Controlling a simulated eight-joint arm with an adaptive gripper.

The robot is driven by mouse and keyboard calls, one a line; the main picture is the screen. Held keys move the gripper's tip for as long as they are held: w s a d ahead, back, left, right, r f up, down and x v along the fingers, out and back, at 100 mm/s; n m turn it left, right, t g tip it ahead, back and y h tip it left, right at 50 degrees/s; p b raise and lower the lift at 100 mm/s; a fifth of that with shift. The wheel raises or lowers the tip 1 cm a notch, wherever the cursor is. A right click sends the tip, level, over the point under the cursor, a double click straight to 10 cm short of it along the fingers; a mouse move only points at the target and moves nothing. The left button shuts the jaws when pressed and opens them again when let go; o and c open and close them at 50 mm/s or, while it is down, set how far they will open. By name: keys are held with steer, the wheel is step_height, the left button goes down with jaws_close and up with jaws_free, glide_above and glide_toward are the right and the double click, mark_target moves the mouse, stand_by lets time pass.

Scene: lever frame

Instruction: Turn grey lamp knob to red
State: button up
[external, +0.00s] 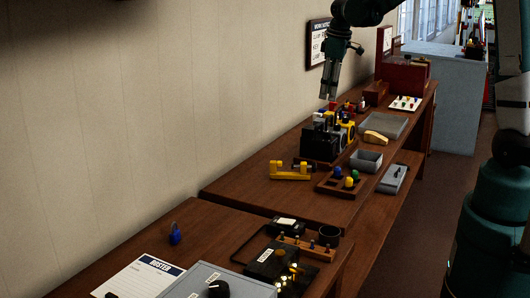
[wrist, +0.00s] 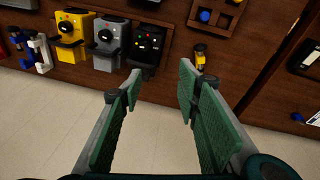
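The grey lamp unit (wrist: 108,38) stands in the wrist view between a yellow unit (wrist: 73,28) and a black unit (wrist: 148,44). A small dark round part shows on its front, but I cannot tell its knob setting. In the external view the units (external: 325,138) form a tight cluster on the bench, where the grey one is hard to separate. My gripper (wrist: 165,75) is open and empty, its green-padded fingers apart, with the grey unit beyond and left of them. In the external view my gripper (external: 327,97) hangs just above the cluster's far end.
A yellow bracket-like object (external: 290,172) lies in front of the units. A wooden tray (external: 338,184) with coloured knobs, a grey bin (external: 366,161) and a yellow handset-like object (external: 374,138) lie to the right. The wall runs close along the left.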

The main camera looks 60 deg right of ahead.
steer(key=g+p, duration=0.2)
glide_above(337, 127)
steer(key=shift+n+y, duration=0.3)
steer(key=shift+n, duration=0.1)
steer(key=f, duration=0.9)
steer(key=shift+w+d, duration=0.2)
steer(key=shift+d, duration=0.05)
steer(key=shift+d+f, duration=0.45)
steer(key=shift+d, duration=0.05)
steer(key=shift+f, duration=0.15)
steer(key=shift+f+p, duration=0.45)
steer(key=shift+f, duration=3.3)
steer(key=c, duration=0.9)
